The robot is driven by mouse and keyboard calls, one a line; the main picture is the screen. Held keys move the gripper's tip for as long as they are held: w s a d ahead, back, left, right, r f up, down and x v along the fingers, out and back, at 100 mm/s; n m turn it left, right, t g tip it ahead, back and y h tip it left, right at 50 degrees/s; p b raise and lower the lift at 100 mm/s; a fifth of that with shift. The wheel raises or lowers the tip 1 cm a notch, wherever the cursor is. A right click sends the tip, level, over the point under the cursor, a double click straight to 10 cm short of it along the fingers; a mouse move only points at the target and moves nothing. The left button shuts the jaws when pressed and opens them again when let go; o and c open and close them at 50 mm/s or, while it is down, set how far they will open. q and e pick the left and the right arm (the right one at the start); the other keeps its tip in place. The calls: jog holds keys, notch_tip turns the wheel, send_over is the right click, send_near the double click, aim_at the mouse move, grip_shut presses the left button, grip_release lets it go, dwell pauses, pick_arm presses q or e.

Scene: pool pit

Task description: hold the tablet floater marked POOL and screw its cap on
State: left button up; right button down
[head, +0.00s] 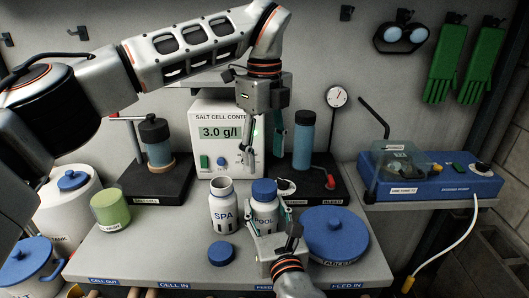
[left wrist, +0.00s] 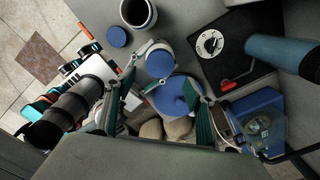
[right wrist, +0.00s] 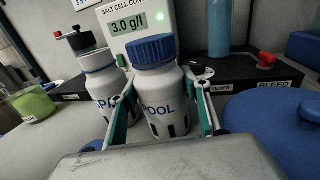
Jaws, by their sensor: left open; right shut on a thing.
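The white floater marked POOL (head: 264,213) stands upright on the bench with its ribbed blue cap (head: 264,189) on top. The cap sits level in the right wrist view (right wrist: 152,48); I cannot tell how tightly it is screwed. My right gripper (head: 268,224) is shut on the floater's body, one finger on each side (right wrist: 165,98). My left gripper (head: 265,148) is open and empty, pointing down above the cap and apart from it. The left wrist view also shows the cap (left wrist: 160,62) beyond the open fingers (left wrist: 157,98).
The uncapped SPA floater (head: 222,208) stands close left of POOL. A loose blue cap (head: 221,253) lies in front of it. The blue-lidded TABLETS tub (head: 335,230) is close on the right. Behind stand the salt cell controller (head: 222,160) and the bleed base (head: 318,188).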

aim_at(264, 185)
pick_arm(q)
jog(key=shift+f, duration=4)
jog(key=shift+c, duration=0.3)
jog(key=c, duration=1.1)
jog(key=shift+o, duration=0.2)
jog(key=m, duration=0.3)
jog(key=shift+m, duration=0.4)
jog(key=m, duration=1.1)
jog(key=o, duration=1.2)
